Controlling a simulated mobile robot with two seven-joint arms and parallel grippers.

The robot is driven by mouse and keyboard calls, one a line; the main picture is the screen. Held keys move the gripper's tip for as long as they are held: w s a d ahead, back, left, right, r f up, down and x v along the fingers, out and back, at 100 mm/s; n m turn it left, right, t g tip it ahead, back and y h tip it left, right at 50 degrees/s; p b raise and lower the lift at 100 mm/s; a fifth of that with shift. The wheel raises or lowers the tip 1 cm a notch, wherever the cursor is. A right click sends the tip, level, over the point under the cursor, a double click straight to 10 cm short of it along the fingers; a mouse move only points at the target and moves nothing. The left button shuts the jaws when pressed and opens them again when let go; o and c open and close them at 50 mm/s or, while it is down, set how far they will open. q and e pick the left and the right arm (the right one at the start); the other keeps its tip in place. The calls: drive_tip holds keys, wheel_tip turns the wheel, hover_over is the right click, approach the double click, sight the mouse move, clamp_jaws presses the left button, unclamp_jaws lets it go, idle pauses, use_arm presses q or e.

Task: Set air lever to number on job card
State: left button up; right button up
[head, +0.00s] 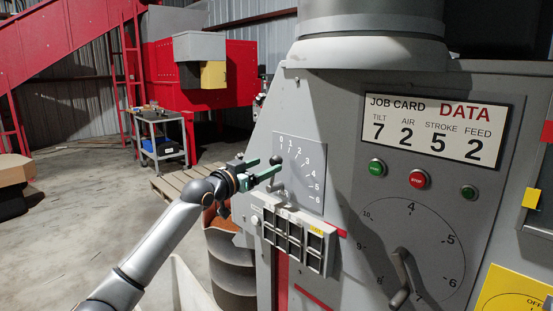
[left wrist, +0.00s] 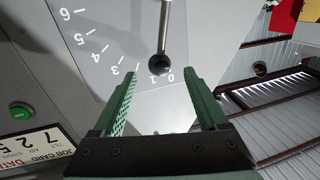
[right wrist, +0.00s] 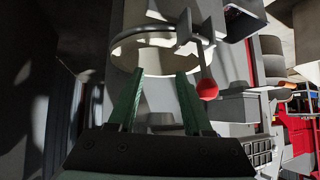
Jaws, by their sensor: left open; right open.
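The job card (head: 437,130) reads tilt 7, air 2, stroke 5, feed 2. The air scale (head: 303,172), a grey plate numbered 0 to 6, is on the machine's left part. In the left wrist view, the lever's black ball knob (left wrist: 159,65) is on a metal rod near the 0 and 1 marks; the exact setting is hard to tell. My left gripper (head: 266,167) is open in front of the scale, the knob just beyond and between its fingertips, not gripped. My right gripper (right wrist: 157,90) is open and empty, out of the head view.
A rack of small compartments (head: 292,237) juts out below the scale. A dial with a grey handle (head: 403,275) and green and red buttons (head: 417,179) are to the right. A red ball knob (right wrist: 208,89) is beside my right gripper. A cart (head: 160,135) stands far back.

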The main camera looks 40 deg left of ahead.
sight(272, 163)
use_arm(q)
drive_tip(key=shift+w+a+p, duration=0.2)
drive_tip(key=shift+w+p, duration=0.05)
drive_tip(key=shift+w, duration=1.3)
drive_tip(key=shift+w+a+p, duration=0.15)
drive_tip(key=shift+w+p, duration=0.1)
drive_tip(key=shift+w, duration=1.25)
clamp_jaws()
